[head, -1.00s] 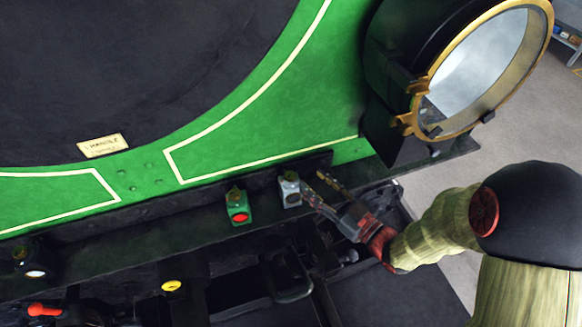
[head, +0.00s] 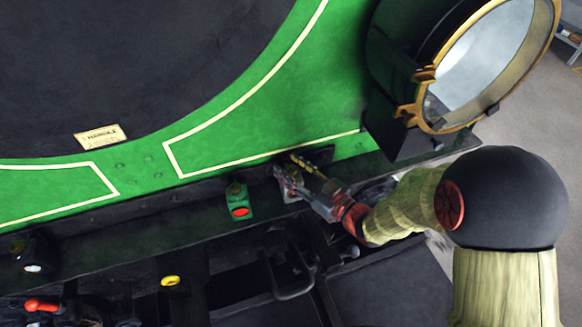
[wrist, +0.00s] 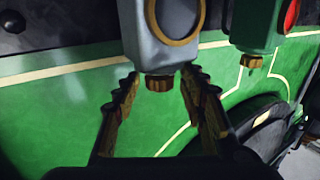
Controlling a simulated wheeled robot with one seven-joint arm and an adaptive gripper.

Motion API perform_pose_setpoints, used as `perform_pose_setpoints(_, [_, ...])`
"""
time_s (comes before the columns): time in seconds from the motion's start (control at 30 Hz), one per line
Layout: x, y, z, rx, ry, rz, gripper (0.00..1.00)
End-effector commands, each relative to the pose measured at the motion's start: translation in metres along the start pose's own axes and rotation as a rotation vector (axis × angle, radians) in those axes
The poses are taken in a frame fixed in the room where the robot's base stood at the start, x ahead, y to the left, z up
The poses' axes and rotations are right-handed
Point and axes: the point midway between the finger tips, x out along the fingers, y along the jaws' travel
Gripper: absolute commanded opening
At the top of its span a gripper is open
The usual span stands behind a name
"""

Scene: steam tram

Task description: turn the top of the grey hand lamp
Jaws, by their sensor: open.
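The grey hand lamp (head: 291,188) stands on the dark ledge below the green panel in the head view, partly covered by my gripper (head: 292,167). In the wrist view the grey lamp (wrist: 165,35) appears upside down, with a round brass-ringed lens on its front. Its brown ridged top (wrist: 159,83) lies between the tips of my gripper (wrist: 161,88). The two fingers are open, one on either side of the top, with a visible gap on each side. Whether the fingers are level with the top in depth is hard to tell.
A green lamp with a red lens (head: 238,201) stands close to the left of the grey lamp. The green panel (head: 240,140) rises behind. A large brass-rimmed headlamp (head: 478,75) stands to the upper right. A yellow-topped object (head: 170,281) and a red handle (head: 42,305) lie lower left.

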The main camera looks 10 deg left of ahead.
Motion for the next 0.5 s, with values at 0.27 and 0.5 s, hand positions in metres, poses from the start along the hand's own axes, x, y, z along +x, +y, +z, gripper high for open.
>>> perform_pose_setpoints(0.27, [-0.0004, 0.0001, 0.0001, 0.0, 0.0, 0.0, 0.33])
perform_pose_setpoints(0.5, [-0.0005, 0.0001, 0.0001, 0.0, 0.0, 0.0, 0.2])
